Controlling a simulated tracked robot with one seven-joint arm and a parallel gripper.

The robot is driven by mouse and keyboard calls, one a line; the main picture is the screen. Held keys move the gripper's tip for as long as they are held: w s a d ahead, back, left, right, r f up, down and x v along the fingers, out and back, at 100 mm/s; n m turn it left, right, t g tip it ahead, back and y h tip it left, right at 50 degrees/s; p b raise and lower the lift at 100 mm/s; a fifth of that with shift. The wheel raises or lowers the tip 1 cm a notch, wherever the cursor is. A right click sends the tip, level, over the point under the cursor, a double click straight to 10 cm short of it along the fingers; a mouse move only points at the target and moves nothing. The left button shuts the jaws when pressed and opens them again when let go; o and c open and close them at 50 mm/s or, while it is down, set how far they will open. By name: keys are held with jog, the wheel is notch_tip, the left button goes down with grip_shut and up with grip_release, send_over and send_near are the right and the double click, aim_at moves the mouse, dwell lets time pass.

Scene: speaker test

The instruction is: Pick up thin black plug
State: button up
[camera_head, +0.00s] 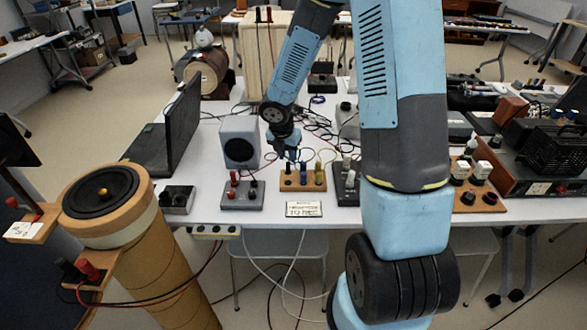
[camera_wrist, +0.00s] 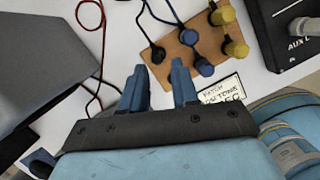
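A thin black plug (camera_wrist: 158,54) is at the left edge of a small wooden board (camera_wrist: 178,67) in the wrist view, with a dark cable leading up from it. Blue plugs (camera_wrist: 188,37) and yellow plugs (camera_wrist: 236,48) are on the same board to its right. The board also shows in the head view (camera_head: 300,187), on the white table. My gripper (camera_wrist: 160,82) is open and empty, its two blue fingers apart. The black plug appears just beyond the gap between the fingertips. In the head view my gripper (camera_head: 287,153) is above the back of the board.
A grey block with red and black terminals (camera_head: 241,195) stands left of the board, and a grey speaker box (camera_head: 240,142) behind it. A label card (camera_head: 303,209) lies in front. A dark block with white knobs (camera_head: 347,187) stands right. Loose cables cover the table behind.

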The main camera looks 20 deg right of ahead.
aim_at(288, 164)
jog(key=shift+a+x, duration=0.2)
jog(key=shift+x, duration=2.8)
jog(key=shift+c, duration=0.4)
grip_shut()
